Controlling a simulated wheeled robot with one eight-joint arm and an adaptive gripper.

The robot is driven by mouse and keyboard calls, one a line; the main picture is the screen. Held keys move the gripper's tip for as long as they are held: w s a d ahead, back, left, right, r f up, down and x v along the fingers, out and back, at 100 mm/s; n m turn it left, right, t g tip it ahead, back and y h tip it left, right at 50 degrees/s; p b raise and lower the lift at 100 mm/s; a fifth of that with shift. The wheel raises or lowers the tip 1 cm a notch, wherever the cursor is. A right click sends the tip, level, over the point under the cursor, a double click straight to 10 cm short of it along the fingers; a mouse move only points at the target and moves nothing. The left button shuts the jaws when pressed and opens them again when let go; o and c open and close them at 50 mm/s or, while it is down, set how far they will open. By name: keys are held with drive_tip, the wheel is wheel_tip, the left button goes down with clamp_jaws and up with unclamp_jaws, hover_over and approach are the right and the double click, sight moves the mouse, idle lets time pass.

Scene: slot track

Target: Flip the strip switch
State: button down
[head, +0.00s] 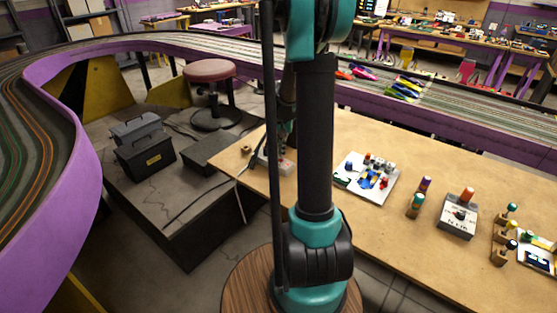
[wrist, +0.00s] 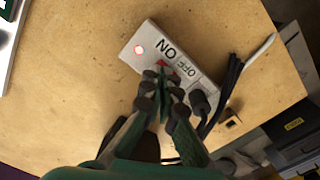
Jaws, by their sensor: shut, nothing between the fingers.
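The white power strip (wrist: 178,60) lies on the wooden table, with "ON" and "OFF" printed on its face. A small red switch (wrist: 163,65) sits beside the lettering, partly covered by my fingertips. My gripper (wrist: 163,76) is shut and empty, its tips right over the switch; whether they touch it I cannot tell. In the head view the strip (head: 284,167) is at the table's left end, partly hidden by my arm, with my gripper just above it.
A black plug and cable (wrist: 201,102) sit at the strip's other end. A white tray with parts (head: 352,188) lies to the right. A grey box with an orange knob (head: 458,220) and small bottles stand farther right. Bare tabletop lies between them.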

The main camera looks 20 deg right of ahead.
drive_tip(key=shift+r, duration=3.1)
drive_tip(key=s+a+f+n+t, duration=0.2)
drive_tip(key=s+a, duration=0.3)
drive_tip(key=s, duration=0.6)
drive_tip(key=s+a+f+n+t, duration=0.2)
drive_tip(key=s+a, duration=0.3)
drive_tip(key=s, duration=0.5)
drive_tip(key=shift+s+a+f+n, duration=0.15)
drive_tip(key=shift+s+f+n, duration=0.2)
drive_tip(key=shift+f+n, duration=0.3)
drive_tip(key=c, duration=2.3)
unclamp_jaws()
